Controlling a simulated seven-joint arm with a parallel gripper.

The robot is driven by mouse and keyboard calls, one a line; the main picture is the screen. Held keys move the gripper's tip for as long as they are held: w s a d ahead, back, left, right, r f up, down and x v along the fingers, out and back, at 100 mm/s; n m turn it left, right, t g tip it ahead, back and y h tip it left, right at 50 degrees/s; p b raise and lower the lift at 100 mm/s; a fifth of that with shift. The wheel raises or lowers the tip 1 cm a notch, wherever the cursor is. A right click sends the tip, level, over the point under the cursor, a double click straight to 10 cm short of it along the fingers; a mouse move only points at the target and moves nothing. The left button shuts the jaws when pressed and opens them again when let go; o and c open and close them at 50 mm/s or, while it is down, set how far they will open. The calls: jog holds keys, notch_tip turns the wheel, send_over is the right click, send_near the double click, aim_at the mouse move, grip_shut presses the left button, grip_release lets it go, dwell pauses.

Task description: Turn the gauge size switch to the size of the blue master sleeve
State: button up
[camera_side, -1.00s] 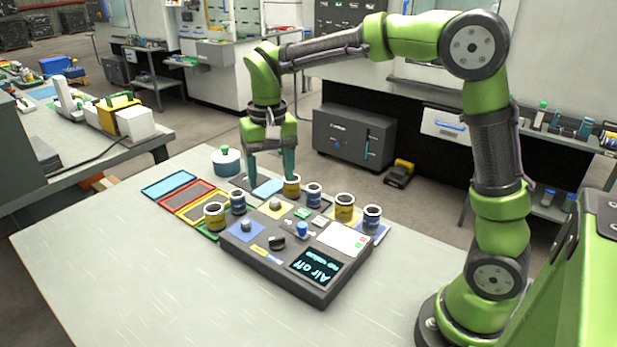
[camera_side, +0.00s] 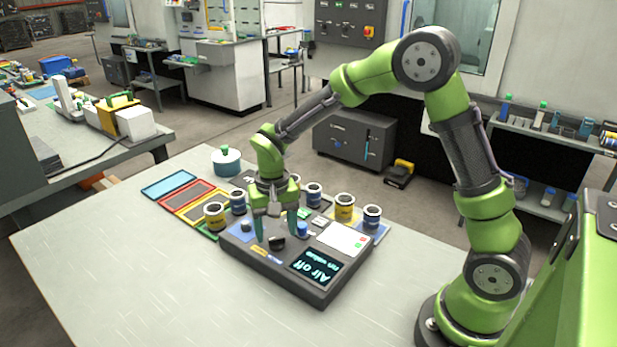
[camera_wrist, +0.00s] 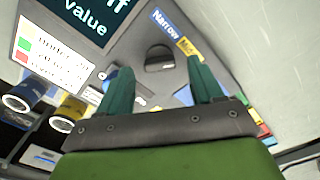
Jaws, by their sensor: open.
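A dark gauge box (camera_side: 240,258) stands on the table. Its black size switch (camera_side: 277,242) also shows in the wrist view (camera_wrist: 160,60), beside a blue "Narrow" label (camera_wrist: 163,24) and a yellow label (camera_wrist: 186,46). Which label the switch points at is unclear. My gripper (camera_side: 277,235) is open and empty, pointing down over the box. In the wrist view its fingertips (camera_wrist: 160,68) lie either side of the switch, apparently above it. Blue-banded sleeves stand at left (camera_side: 238,203), behind (camera_side: 314,195) and right (camera_side: 372,217); I cannot tell which is the master.
Yellow-banded sleeves (camera_side: 214,217) (camera_side: 344,208) stand around the box. A blue knob (camera_side: 302,229) rises close to my right finger. The display (camera_side: 316,266) reads "Air off" and "no value". Coloured trays (camera_side: 170,184) and a lidded pot (camera_side: 227,161) lie behind left. The front table is clear.

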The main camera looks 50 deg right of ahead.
jog(key=shift+f, duration=0.75)
jog(key=c, duration=1.1)
jog(key=shift+o, duration=0.2)
jog(key=shift+n, duration=0.3)
jog(key=n, duration=0.6)
jog(key=shift+r, duration=0.1)
jog(key=n, duration=0.3)
jog(key=shift+n, duration=2.1)
